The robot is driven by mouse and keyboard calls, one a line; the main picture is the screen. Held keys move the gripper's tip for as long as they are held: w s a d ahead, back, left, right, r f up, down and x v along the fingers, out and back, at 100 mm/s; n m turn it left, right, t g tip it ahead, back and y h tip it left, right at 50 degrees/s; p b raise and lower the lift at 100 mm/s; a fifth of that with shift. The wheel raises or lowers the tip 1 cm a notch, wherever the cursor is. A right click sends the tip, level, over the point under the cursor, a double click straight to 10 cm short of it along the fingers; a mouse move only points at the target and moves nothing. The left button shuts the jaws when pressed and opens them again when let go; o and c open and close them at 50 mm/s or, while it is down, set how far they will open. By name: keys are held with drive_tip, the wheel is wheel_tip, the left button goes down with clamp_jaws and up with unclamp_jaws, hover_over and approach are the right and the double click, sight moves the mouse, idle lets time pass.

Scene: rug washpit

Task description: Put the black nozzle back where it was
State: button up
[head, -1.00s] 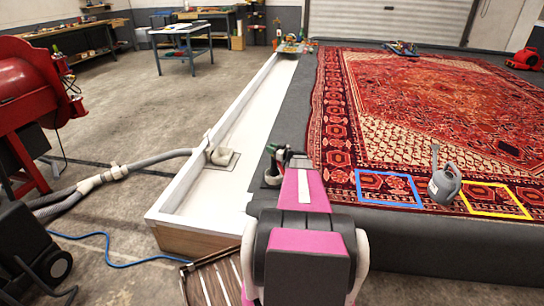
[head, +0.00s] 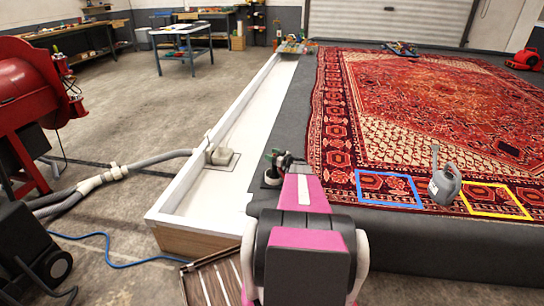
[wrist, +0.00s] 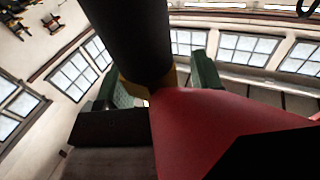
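The black nozzle (wrist: 128,35) shows large in the wrist view as a dark cylinder with a brass-coloured part at its lower end. My gripper (wrist: 160,85) has a green finger on each side of it and looks shut on it. A broad red piece (wrist: 215,125) crosses in front on the right and hides part of the grip; I cannot tell whether it belongs to the nozzle. In the head view my gripper (head: 275,160) is over the dark edge between white trough and rug, beside a small dark round thing (head: 270,179). The nozzle is hard to make out there.
The red patterned rug (head: 420,110) bears a blue square outline (head: 359,188) and a yellow one (head: 495,214). The white trough (head: 225,185) runs along the left. A slatted crate (head: 205,285) is in front.

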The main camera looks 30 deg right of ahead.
drive_tip(key=v, duration=1.2)
drive_tip(key=s+a+r+m+g, duration=0.15)
drive_tip(key=a+g, duration=0.35)
drive_tip(key=a, duration=0.9)
drive_tip(key=s+a+r+n+g, duration=0.1)
drive_tip(key=s+a+g, duration=0.35)
drive_tip(key=a, duration=0.95)
drive_tip(key=s+a+r+m+g+h, duration=0.2)
drive_tip(key=s+a+r+g+h, duration=0.1)
drive_tip(key=s+a, duration=0.3)
drive_tip(key=s+a+r+m+g+h, duration=0.3)
drive_tip(key=s+a+h, duration=0.3)
drive_tip(key=s+a, duration=0.1)
drive_tip(key=shift+a+r, duration=0.25)
drive_tip(key=shift+r, duration=0.05)
drive_tip(key=shift+m, duration=0.25)
drive_tip(key=shift+c, duration=0.3)
